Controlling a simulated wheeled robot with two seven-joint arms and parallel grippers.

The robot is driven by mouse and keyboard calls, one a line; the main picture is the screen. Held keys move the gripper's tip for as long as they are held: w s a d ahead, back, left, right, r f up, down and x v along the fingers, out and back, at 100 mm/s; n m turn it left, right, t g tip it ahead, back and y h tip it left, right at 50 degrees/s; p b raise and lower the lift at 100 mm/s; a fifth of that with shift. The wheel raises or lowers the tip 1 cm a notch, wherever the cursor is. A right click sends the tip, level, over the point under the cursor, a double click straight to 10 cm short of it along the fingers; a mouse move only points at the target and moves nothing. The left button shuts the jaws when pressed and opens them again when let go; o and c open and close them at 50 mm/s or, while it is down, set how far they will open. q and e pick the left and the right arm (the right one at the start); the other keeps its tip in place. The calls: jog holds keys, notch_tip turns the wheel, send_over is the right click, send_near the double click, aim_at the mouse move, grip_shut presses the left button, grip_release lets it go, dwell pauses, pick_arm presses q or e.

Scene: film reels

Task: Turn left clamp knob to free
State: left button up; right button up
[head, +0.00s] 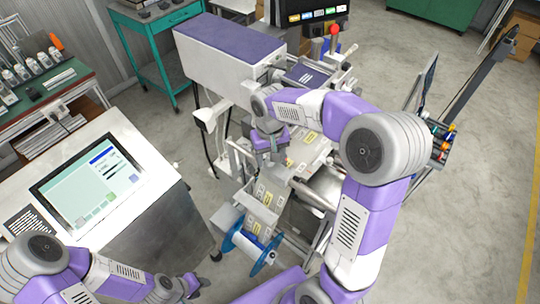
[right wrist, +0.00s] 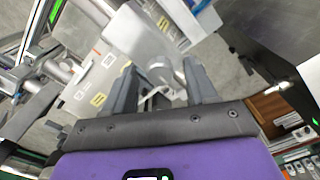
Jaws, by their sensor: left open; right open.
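My right gripper (right wrist: 158,75) is open in the right wrist view, its two grey fingers apart. A rounded metal part (right wrist: 160,70) with a pale, bent lever-like piece (right wrist: 152,97) shows between the fingers. It looks like a clamp knob, but I cannot tell if it is the left one, or whether a finger touches it. In the head view my right gripper (head: 270,152) points down over the labelled machine (head: 262,218), and its fingertips are hard to make out. My left gripper (head: 190,286) is open and low at the bottom left, away from the machine.
A blue-rimmed reel (head: 247,247) is mounted at the machine's near end. A console with a lit screen (head: 90,178) stands at the left. A green bench with bottles (head: 40,88) and a teal cart (head: 155,45) stand behind it. The floor at the right is mostly clear.

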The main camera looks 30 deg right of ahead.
notch_tip(320, 180, up, 8)
jog(key=shift+f+p, duration=0.2)
jog(key=shift+p, duration=0.45)
